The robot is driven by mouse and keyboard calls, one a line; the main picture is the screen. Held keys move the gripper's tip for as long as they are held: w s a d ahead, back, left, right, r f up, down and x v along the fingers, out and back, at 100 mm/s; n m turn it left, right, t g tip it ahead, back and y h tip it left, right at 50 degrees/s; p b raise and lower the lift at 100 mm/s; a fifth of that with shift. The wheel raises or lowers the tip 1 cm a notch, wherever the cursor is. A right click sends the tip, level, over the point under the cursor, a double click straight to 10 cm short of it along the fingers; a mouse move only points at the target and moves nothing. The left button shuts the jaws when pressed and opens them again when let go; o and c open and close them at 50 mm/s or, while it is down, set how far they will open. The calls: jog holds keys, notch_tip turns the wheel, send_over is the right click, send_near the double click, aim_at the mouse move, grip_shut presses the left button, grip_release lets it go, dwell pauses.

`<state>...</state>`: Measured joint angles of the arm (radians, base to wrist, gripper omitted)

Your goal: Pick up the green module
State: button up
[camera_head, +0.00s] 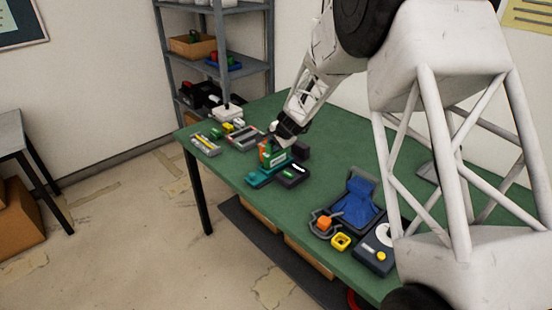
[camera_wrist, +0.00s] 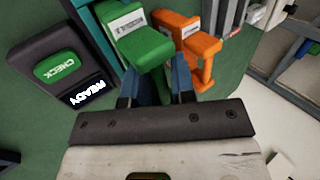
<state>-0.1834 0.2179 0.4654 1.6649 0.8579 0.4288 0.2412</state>
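The green module (camera_wrist: 148,48) stands upright in the wrist view, with a pale label on its top. It also shows in the head view, small, on a teal base (camera_head: 258,179). My gripper (camera_wrist: 157,85) is right at the green module, with its dark blue fingers apart. The module's green end covers the fingertips, so I cannot tell whether they press on it. In the head view my gripper (camera_head: 283,137) is just above the modules. An orange module (camera_wrist: 203,47) stands close beside the green one, to its right in the wrist view.
A dark box with a green CHECK button (camera_wrist: 57,67) and a lit READY sign sits beside the base. Grey trays (camera_head: 243,137) lie behind on the green table (camera_head: 227,168). A blue-seated cradle (camera_head: 357,203) and a yellow piece (camera_head: 341,241) lie nearer, at right.

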jog(key=shift+c, duration=0.4)
grip_shut()
